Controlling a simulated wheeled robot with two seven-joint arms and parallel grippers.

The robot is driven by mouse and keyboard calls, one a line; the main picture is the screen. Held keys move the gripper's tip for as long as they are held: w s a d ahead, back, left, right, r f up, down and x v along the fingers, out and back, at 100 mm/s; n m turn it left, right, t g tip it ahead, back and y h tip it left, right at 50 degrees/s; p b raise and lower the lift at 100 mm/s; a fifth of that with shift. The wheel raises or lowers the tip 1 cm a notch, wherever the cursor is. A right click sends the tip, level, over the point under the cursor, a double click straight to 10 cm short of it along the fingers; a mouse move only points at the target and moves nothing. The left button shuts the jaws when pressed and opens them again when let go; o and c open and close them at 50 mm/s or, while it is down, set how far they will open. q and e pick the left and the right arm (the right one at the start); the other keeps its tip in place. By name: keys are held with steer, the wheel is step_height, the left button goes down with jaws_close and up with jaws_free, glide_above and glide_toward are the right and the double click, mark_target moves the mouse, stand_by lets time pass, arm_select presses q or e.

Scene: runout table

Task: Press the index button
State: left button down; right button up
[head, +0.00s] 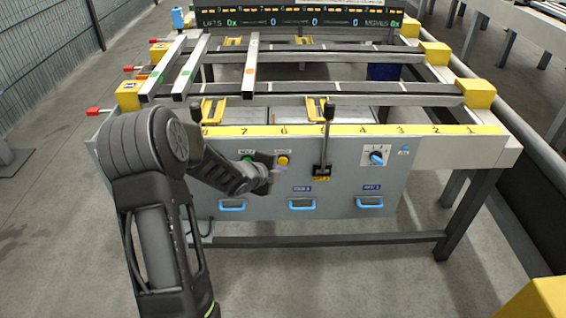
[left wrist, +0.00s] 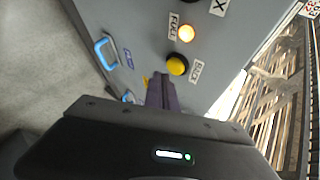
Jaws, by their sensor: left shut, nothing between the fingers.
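A round yellow button (head: 283,160) with a small label above it sits on the grey front panel of the runout table. My left gripper (head: 278,172) is shut and empty, just below the yellow button. In the left wrist view its dark fingers (left wrist: 161,78) end close to the button, slightly left of and below it. I cannot tell whether they touch it. My right gripper is not in view.
A green button (head: 248,158) is left of the yellow one. A black lever (head: 323,150) and a blue knob (head: 376,157) stand to the right. Blue handles (head: 301,204) line the lower panel. A lit lamp (left wrist: 187,33) labelled FULL is near the yellow button.

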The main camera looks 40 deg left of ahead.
arm_select(q)
steer(key=shift+w, duration=0.1)
stand_by(0.6)
steer(key=shift+w+a, duration=0.25)
